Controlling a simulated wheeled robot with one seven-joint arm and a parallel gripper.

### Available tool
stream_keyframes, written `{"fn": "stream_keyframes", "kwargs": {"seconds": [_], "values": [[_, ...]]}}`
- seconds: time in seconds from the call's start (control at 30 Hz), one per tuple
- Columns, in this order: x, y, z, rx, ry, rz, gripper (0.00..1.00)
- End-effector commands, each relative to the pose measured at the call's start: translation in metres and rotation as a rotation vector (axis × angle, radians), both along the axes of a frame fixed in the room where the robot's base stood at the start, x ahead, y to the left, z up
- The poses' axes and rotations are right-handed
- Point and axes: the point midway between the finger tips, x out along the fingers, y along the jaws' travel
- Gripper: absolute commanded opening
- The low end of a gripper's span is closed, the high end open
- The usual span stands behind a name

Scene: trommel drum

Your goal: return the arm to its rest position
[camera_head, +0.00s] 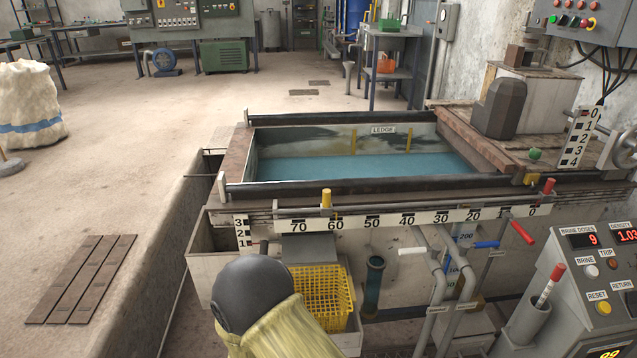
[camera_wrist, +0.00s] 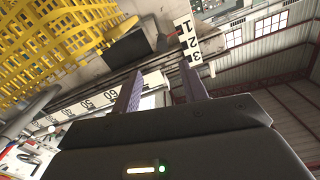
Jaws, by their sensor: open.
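My gripper (camera_wrist: 163,90) shows in the wrist view with its two purple-grey fingers apart and nothing between them. Beyond the fingers are the tank's front wall and part of a scale plate marked 1, 2, 3 (camera_wrist: 190,42). In the head view my arm, with a dark round joint and a pale yellow sleeve, is at the bottom centre, in front of the tank. My gripper does not show clearly there. A yellow basket (camera_head: 322,292) stands just right of my arm, partly hidden by it; it also shows in the wrist view (camera_wrist: 50,45) at the upper left.
The tank (camera_head: 350,190) with blue liquid has a numbered rail (camera_head: 390,220) along its front. Pipes with white, blue and red handles (camera_head: 522,232) stand right of the basket. A control panel (camera_head: 590,280) is at the lower right. The floor at left is mostly open.

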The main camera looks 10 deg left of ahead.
Motion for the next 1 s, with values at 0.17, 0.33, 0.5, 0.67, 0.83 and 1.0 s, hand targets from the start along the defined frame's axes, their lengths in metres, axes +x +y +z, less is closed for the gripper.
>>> {"fn": "stream_keyframes", "kwargs": {"seconds": [0.17, 0.33, 0.5, 0.67, 0.83, 1.0], "values": [[0.019, -0.018, 0.018, -0.007, 0.077, -0.014, 0.43], [0.045, -0.062, 0.048, -0.029, 0.257, -0.026, 0.43], [0.053, -0.117, 0.077, -0.067, 0.452, -0.026, 0.43], [0.042, -0.173, 0.104, -0.112, 0.628, -0.023, 0.43], [0.009, -0.234, 0.132, -0.168, 0.813, -0.024, 0.43], [-0.039, -0.292, 0.157, -0.224, 0.995, -0.032, 0.43]]}}
